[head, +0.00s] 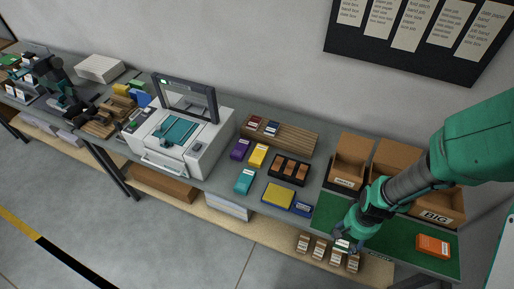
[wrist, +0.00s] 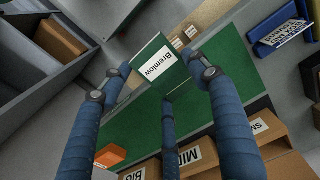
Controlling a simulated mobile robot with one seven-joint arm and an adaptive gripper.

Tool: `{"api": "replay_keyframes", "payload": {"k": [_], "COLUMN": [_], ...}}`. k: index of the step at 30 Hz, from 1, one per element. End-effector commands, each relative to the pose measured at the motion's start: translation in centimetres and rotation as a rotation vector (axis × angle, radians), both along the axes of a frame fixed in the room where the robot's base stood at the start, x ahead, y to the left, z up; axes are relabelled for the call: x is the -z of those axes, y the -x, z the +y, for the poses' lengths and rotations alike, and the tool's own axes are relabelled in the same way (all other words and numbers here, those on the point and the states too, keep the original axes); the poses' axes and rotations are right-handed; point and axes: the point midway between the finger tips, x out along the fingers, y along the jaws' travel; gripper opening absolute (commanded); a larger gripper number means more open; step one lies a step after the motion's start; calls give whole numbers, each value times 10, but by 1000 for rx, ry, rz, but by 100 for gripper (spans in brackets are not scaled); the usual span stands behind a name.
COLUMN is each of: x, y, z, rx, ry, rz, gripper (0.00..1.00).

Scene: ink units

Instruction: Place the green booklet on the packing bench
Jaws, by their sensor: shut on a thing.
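The green booklet (wrist: 149,53), with a white label reading "Bremlow", is between the fingers of my gripper (wrist: 160,68) in the wrist view. My gripper is shut on it. In the head view my gripper (head: 345,240) is at the front edge of the green-topped section of the bench (head: 330,212), which I take as the packing bench. The booklet is mostly hidden there behind my fingers. The green surface also shows in the wrist view (wrist: 235,75), behind the booklet. I cannot tell the exact gap between booklet and surface.
An orange booklet (head: 433,245) lies at the right of the green surface. Open cardboard boxes (head: 352,160) stand along its back. Small labelled boxes (head: 319,250) stand on the shelf below.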

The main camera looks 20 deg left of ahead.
Motion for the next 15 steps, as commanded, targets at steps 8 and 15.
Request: {"api": "replay_keyframes", "payload": {"k": [8, 15], "x": [7, 7], "y": [33, 36], "z": [-15, -17], "rx": [1, 1], "ry": [0, 0], "rz": [0, -1], "gripper": [34, 34]}}
